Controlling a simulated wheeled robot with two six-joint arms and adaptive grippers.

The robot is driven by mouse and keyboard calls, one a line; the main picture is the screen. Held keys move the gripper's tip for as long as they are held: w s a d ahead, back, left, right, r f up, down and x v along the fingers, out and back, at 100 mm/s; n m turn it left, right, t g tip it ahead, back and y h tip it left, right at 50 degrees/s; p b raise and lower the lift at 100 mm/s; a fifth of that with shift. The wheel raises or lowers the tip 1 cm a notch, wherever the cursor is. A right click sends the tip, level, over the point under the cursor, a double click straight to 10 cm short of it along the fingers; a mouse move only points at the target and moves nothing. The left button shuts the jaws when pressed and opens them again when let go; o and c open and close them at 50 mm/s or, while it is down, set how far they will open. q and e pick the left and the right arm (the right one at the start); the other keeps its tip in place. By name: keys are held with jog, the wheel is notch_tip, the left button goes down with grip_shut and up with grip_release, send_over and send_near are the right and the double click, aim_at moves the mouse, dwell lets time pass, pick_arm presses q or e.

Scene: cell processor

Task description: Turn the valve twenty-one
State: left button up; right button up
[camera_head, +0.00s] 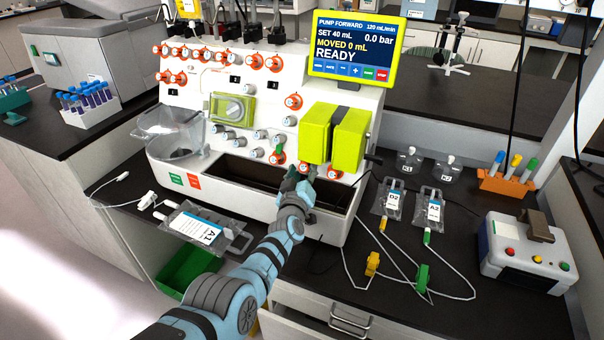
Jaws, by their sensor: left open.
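The white cell processor (205,100) stands on the dark bench with rows of small valves on its front, many with orange-red rings. The valve numbers are too small to read, so I cannot tell which one is twenty-one. A valve with a green handle (279,148) sits left of the yellow-green blocks. Another orange-red valve (333,172) sits below the blocks. My left gripper (298,175) is open at the lower front of the processor, just below the left block. It partly hides an orange-red valve there; contact cannot be told. My right gripper is not in view.
Two yellow-green blocks (333,138) stick out above my gripper. The screen (354,48) reads READY, moved 0 mL. A dark trough (240,180) runs below the panel. Bags with tubing (433,208) and a small button box (527,255) lie right. Bag A1 (200,228) lies left.

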pick_arm(q)
jog(key=shift+f+m+b, duration=0.2)
jog(key=shift+m+b, duration=0.3)
jog(key=shift+b, duration=0.05)
jog(key=s+a+m+h+b, duration=0.45)
jog(key=s+m+b, duration=0.35)
jog(key=s, duration=0.6)
jog(key=s+a+f+g+y+b, duration=0.1)
jog(key=s+a+f+g+b, duration=0.1)
jog(key=s+f, duration=0.6)
jog(key=s+a+f+g+y+b, duration=0.1)
jog(key=s+a+f+g, duration=0.3)
jog(key=s+f, duration=0.4)
notch_tip(320, 180, down, 6)
jog(key=shift+a+f+n+g+y+b, duration=0.2)
jog(key=shift+a+n+g+y+b, duration=0.15)
jog(key=shift+g+y, duration=0.4)
